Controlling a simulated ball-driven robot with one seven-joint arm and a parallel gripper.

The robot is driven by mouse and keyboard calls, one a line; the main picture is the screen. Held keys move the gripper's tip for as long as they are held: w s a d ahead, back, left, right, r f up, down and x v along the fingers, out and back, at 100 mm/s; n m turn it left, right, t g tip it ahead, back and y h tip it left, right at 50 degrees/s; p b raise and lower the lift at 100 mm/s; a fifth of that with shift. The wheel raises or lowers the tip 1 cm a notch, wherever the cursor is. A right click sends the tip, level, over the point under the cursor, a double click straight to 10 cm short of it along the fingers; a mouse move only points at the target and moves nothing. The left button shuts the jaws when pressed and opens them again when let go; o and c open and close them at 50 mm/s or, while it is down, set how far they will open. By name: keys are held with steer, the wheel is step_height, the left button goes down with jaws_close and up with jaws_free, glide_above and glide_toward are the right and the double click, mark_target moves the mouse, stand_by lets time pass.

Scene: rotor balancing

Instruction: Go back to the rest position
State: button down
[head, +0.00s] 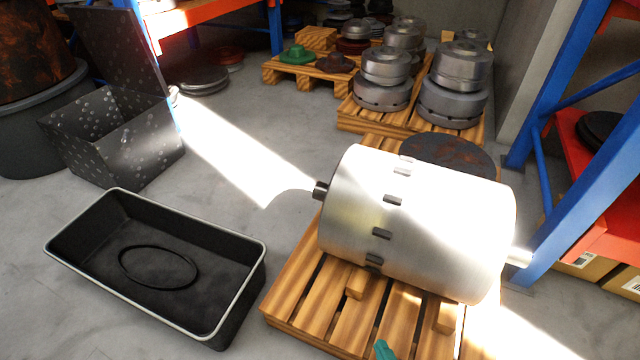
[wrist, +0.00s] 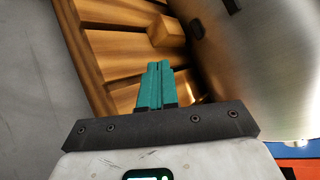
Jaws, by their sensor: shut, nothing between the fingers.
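My gripper (wrist: 156,84) has teal fingers that are closed together with nothing between them. In the head view only the teal tip of my gripper (head: 383,349) shows at the bottom edge, over the front of the wooden pallet (head: 312,300). A large silver rotor drum (head: 440,225) lies on its side on that pallet, with a shaft stub at each end and dark slots in a row around its left part. In the wrist view the drum (wrist: 270,60) is at the upper right, to the right of my fingers and apart from them.
A black tray with a pale rim (head: 225,240) stands on the floor at left, holding a dark ring (head: 158,267). An open speckled box (head: 112,135) is behind it. Blue rack posts (head: 590,200) stand close at right. Pallets with metal parts (head: 455,95) are at the back.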

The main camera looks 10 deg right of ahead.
steer(key=s+d+r+n+g+h+p, duration=0.15)
steer(key=s+d+r+n+g, duration=0.25)
steer(key=s+r+n+g, duration=0.6)
steer(key=s+d+r+n+g+p, duration=0.25)
steer(key=s+d+r+n, duration=0.35)
steer(key=n, duration=0.7)
step_height(320, 180, up, 35)
steer(key=a+p, duration=0.1)
steer(key=p, duration=3.5)
steer(key=shift+s+a+g, duration=0.35)
steer(key=shift+a, duration=0.1)
